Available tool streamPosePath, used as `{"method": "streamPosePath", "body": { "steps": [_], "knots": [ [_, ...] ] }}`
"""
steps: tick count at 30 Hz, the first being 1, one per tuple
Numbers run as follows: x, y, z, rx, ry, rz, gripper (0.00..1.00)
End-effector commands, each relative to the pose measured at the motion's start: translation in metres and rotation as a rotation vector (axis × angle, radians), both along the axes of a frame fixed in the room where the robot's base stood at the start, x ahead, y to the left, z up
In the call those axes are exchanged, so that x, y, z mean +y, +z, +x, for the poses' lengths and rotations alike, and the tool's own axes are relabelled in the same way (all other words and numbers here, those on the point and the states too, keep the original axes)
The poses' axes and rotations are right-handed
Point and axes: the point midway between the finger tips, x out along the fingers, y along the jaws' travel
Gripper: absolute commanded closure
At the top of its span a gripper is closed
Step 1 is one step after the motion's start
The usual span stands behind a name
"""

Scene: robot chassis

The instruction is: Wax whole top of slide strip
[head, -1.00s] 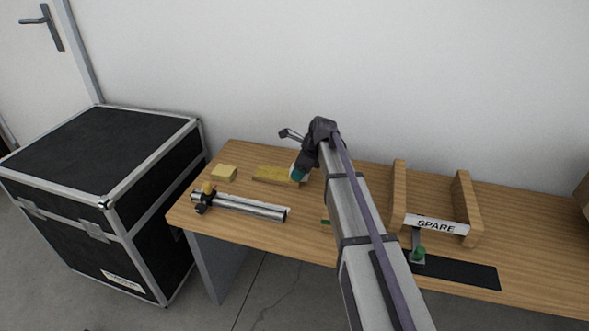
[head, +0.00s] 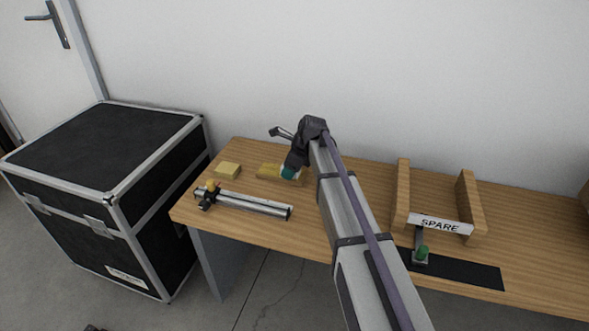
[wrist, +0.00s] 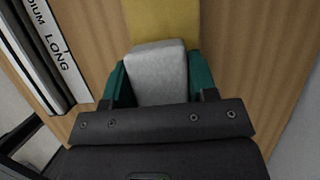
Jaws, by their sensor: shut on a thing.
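The slide strip (head: 270,170) is a yellow-topped wooden bar lying on the workbench, left of centre in the head view. In the wrist view its yellow top (wrist: 163,20) runs away from me at the upper middle. My gripper (head: 290,173) is over the right part of the strip. Its green fingers (wrist: 159,82) are shut on a pale grey-white block (wrist: 158,72), which I take to be the wax. The block overlaps the strip in the wrist view; whether they touch I cannot tell. Block and gripper hide the strip beneath them.
Metal rails (head: 250,204) with a clamp lie in front, near the bench edge. A wooden rack marked SPARE (head: 441,224) and a black mat (head: 465,271) are on the right. A black case (head: 105,185) stands beside the bench.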

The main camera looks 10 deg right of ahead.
Motion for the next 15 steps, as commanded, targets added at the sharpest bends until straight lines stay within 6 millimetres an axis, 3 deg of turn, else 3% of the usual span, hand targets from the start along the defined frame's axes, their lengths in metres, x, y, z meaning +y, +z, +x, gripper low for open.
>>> {"method": "streamPosePath", "body": {
  "steps": [9,15],
  "knots": [
    [0.028,0.002,0.016,0.001,0.002,-0.001,0.66],
    [0.031,0.002,0.017,0.000,0.001,0.000,0.66]
  ]
}}
